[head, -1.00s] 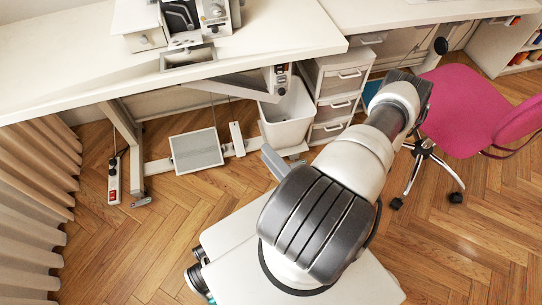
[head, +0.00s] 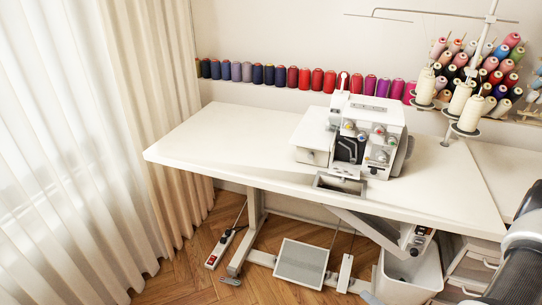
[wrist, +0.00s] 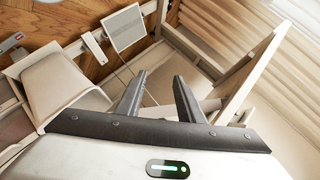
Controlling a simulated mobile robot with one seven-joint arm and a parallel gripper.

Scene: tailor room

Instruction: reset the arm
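My gripper (wrist: 158,98) shows in the wrist view with its two dark fingers apart and nothing between them. In that view it is near the sewing table's underside and legs, with the foot pedal and the bin beyond it. In the head view only a dark and grey part of my arm shows at the lower right edge. My gripper itself is outside the head view.
A white sewing table (head: 220,130) carries a serger (head: 365,135). Below are a foot pedal (head: 301,262), a white bin (head: 408,280) and drawers (head: 470,270). Curtains (head: 150,110) hang at the left. Thread cones (head: 292,77) line the wall. The table's left part is clear.

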